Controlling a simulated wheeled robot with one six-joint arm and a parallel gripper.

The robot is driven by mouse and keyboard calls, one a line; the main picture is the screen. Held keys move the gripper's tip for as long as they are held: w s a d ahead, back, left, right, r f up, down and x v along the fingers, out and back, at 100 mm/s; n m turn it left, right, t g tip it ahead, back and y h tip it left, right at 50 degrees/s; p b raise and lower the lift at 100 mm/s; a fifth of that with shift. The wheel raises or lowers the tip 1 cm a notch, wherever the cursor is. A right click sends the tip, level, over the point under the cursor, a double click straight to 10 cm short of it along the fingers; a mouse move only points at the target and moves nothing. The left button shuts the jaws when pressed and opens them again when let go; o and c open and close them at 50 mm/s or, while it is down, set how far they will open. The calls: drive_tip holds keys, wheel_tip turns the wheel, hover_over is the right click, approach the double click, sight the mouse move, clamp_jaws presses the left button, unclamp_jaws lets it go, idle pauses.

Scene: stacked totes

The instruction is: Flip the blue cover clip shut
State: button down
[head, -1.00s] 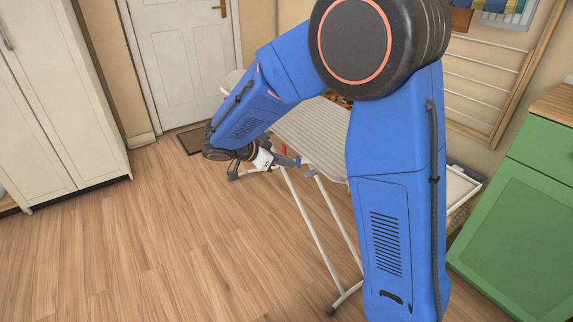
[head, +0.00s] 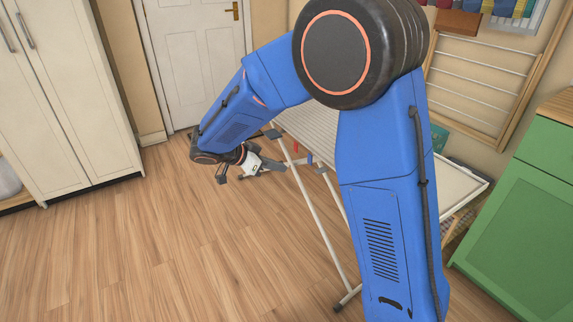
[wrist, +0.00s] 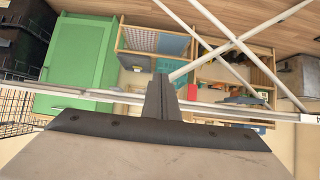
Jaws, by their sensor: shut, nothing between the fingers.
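A small blue piece (head: 309,158), which looks like the blue cover clip, hangs at the near edge of the ironing board (head: 310,128) in the head view. It is too small to tell whether it is flipped open or shut. A red piece (head: 296,154) hangs just left of it. My gripper (head: 281,168) is to the left of and slightly below both pieces, apparently apart from them. In the wrist view my gripper's dark fingers (wrist: 160,97) are together and empty. I cannot make out the blue clip there.
White board legs (head: 312,215) stand below the board and cross in the wrist view (wrist: 236,42). A green cabinet (head: 520,200) stands at right and a wall drying rack (head: 480,75) behind. The wooden floor at left is clear.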

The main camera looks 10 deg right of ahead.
drive_tip(key=a, duration=0.2)
drive_tip(key=s+a, duration=0.1)
drive_tip(key=a, duration=0.2)
drive_tip(key=shift+s+a, duration=0.3)
drive_tip(key=shift+s, duration=0.1)
drive_tip(key=s+d+r+n+g+y, duration=0.1)
drive_tip(key=s+d+r+n+y, duration=0.2)
drive_tip(key=s+d, duration=0.45)
drive_tip(key=s+d+r+n+g+y, duration=0.1)
drive_tip(key=s+d+r+n+y, duration=0.15)
drive_tip(key=s+d, duration=0.5)
drive_tip(key=s+d+n+t+y, duration=0.1)
drive_tip(key=s+n, duration=0.3)
drive_tip(key=s, duration=0.4)
drive_tip(key=s+d+r+n+t+y, duration=0.1)
drive_tip(key=s+n+y, duration=0.3)
drive_tip(key=s, duration=0.5)
drive_tip(key=shift+d+n+t, duration=0.55)
drive_tip(key=shift+d+t, duration=0.25)
drive_tip(key=shift+r, duration=0.1)
